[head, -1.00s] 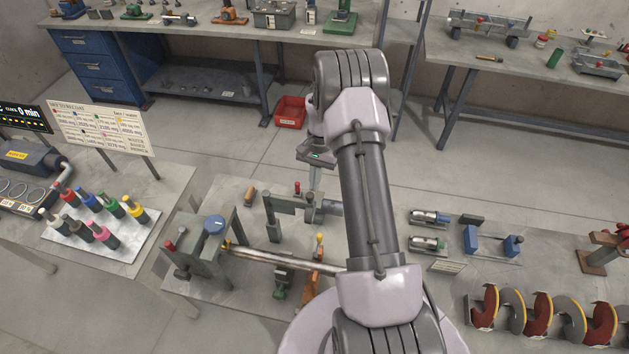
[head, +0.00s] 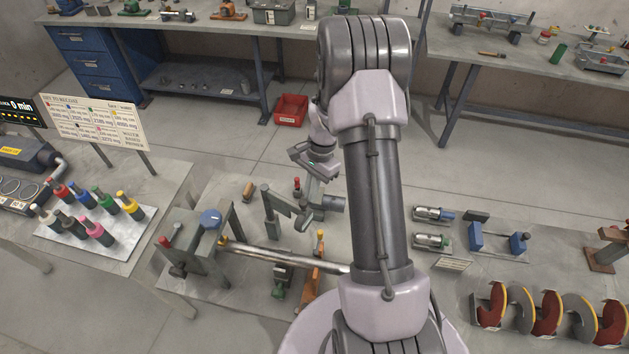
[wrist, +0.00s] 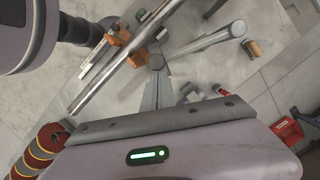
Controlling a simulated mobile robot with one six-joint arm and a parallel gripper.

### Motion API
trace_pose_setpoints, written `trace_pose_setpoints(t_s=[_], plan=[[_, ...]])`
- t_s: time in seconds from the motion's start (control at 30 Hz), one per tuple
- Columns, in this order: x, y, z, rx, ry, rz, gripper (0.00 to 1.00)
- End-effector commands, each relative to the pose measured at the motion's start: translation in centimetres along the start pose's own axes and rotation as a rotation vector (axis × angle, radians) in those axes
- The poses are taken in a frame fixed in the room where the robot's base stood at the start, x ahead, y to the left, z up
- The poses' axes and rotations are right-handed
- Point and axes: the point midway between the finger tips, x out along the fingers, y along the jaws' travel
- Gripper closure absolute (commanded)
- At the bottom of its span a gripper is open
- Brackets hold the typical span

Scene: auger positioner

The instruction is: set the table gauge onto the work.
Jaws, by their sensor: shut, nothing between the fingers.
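The table gauge (head: 286,202) is a grey arm on an upright post, behind the work. The arm slants from the post toward the work. In the wrist view, the gauge arm (wrist: 205,40) ends in a round head at upper right. The work, a long metal bar (head: 275,256), lies across the bench fixture; it also shows in the wrist view (wrist: 110,83). My gripper (head: 315,200) points down beside the gauge arm's free end, partly hidden. In the wrist view its shut, empty fingers (wrist: 157,62) reach close to that end. Whether they touch is unclear.
A headstock with a blue dial (head: 210,218) stands at the bar's left end. An orange support (head: 309,287) and a red-knobbed piece (head: 297,185) are close by. Coloured bottles (head: 97,233) stand at left. Red auger flights (head: 548,313) are at right. A red bin (head: 291,110) sits on the floor behind.

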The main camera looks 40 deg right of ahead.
Motion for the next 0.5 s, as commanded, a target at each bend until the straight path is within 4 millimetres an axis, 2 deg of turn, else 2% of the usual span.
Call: trace_pose_setpoints(t_s=[0.03, 0.5], plan=[[0.6, 0.3, 0.5, 0.039, 0.000, -0.010, 1.00], [2.0, 1.0, 7.0, 0.472, 0.000, -0.117, 1.00]])
